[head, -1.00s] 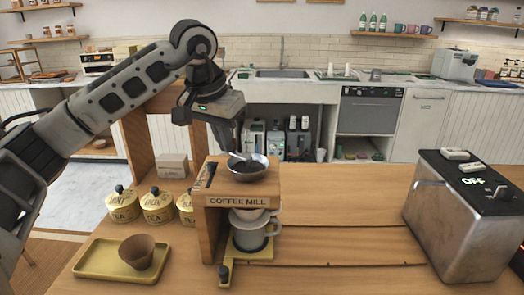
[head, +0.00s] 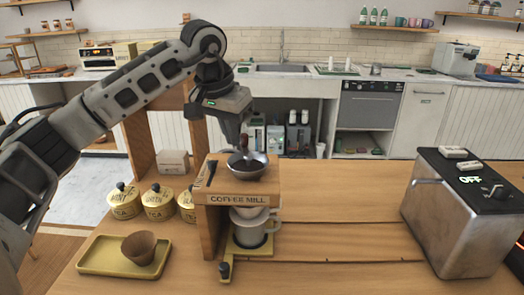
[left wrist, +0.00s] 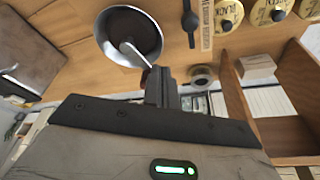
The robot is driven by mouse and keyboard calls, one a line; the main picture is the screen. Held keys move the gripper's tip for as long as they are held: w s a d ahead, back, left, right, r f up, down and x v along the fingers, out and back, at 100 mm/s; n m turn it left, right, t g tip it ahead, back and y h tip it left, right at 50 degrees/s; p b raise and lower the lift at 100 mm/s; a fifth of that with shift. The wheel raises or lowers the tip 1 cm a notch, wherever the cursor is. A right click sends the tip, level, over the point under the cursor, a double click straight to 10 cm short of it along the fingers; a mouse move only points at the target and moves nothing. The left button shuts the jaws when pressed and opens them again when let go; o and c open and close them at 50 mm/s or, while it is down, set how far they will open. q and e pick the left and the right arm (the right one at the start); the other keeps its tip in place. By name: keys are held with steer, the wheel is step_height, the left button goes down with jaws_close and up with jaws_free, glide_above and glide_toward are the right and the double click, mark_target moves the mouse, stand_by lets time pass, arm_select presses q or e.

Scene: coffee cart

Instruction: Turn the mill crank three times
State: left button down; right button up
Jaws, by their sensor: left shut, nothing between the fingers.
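The wooden coffee mill (head: 237,201) stands on the counter with a metal bowl (head: 262,160) on top, holding dark grounds or beans. The thin silver crank (head: 245,153) rises from the bowl toward its far-left rim. It also shows in the left wrist view (left wrist: 137,56), running from the bowl's middle to my fingers. My left gripper (head: 239,138) is shut with nothing between its fingers, right at the crank's outer end; whether they touch is hard to tell. The fingers show in the left wrist view (left wrist: 160,88). My right gripper is out of view.
A white cup (head: 248,232) stands under the mill. Yellow canisters (head: 158,204) and a tray (head: 95,260) with a brown cup (head: 138,249) are to the left. A metal appliance marked OFF (head: 450,215) stands at the right. The counter between is clear.

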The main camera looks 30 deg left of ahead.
mark_target(247, 135)
arm_select(q)
steer(key=shift+w+d, duration=0.4)
steer(key=shift+w, duration=0.4)
steer(key=shift+w+d, duration=0.55)
steer(key=shift+d, duration=0.15)
steer(key=shift+d, duration=0.1)
steer(key=shift+w+d, duration=0.25)
steer(key=shift+d, duration=0.45)
